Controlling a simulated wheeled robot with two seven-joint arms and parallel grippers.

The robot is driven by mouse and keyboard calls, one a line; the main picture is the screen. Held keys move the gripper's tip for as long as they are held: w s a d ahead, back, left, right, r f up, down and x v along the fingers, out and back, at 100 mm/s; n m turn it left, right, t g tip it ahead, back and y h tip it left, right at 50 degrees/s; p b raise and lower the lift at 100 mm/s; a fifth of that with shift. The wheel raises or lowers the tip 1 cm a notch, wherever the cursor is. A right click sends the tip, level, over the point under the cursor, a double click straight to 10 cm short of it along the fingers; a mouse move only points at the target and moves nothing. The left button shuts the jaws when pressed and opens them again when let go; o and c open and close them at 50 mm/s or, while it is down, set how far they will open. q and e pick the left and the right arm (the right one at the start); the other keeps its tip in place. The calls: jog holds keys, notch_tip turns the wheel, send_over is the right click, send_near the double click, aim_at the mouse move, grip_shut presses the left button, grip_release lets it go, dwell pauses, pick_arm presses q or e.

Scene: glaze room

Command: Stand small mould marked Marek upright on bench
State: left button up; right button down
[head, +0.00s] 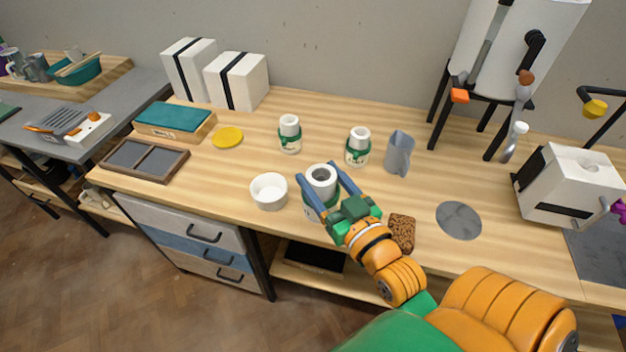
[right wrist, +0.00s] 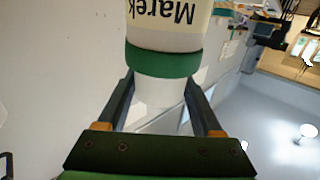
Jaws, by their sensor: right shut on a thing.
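The mould marked Marek (head: 321,175) is a white cylinder with a green band and a dark hole in its top. My right gripper (head: 332,183) is shut on it, with one finger on either side. In the head view it looks upright or nearly so, over the front part of the bench (head: 318,118); I cannot tell whether its base touches the wood. In the right wrist view the mould (right wrist: 166,62) shows the name Marek upside down, and the gripper (right wrist: 160,100) holds the white part beside the green band. My left gripper is not in view.
Two similar white and green moulds stand behind, one to the left (head: 290,132) and one to the right (head: 357,148). A white bowl (head: 269,191) is close on the left, a grey jug (head: 398,152) behind right, a brown sponge (head: 402,233) near the front edge.

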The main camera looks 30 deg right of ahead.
jog(key=w+f+b, duration=0.1)
jog(key=w+d+f+b, duration=0.1)
jog(key=f+b, duration=0.1)
jog(key=shift+w+d+f, duration=0.1)
jog(key=shift+w+d, duration=0.05)
jog(key=shift+w, duration=0.15)
jog(key=shift+w+d+b, duration=0.5)
jog(key=shift+w+b, duration=0.1)
jog(key=shift+b, duration=0.3)
jog(key=shift+w+d+p, duration=0.45)
jog(key=shift+w+d, duration=0.2)
jog(key=shift+w, duration=0.1)
jog(key=w+f, duration=0.1)
jog(key=f, duration=0.2)
jog(key=w+d+f+b, duration=0.1)
jog(key=f, duration=0.1)
jog(key=w+d+f+b, duration=0.1)
jog(key=w+f, duration=0.1)
jog(key=f, duration=0.1)
jog(key=shift+d+f, duration=0.15)
jog(key=shift+f, duration=0.2)
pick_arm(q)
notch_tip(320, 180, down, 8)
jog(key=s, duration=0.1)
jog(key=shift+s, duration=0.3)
pick_arm(e)
jog(key=shift+s, duration=0.1)
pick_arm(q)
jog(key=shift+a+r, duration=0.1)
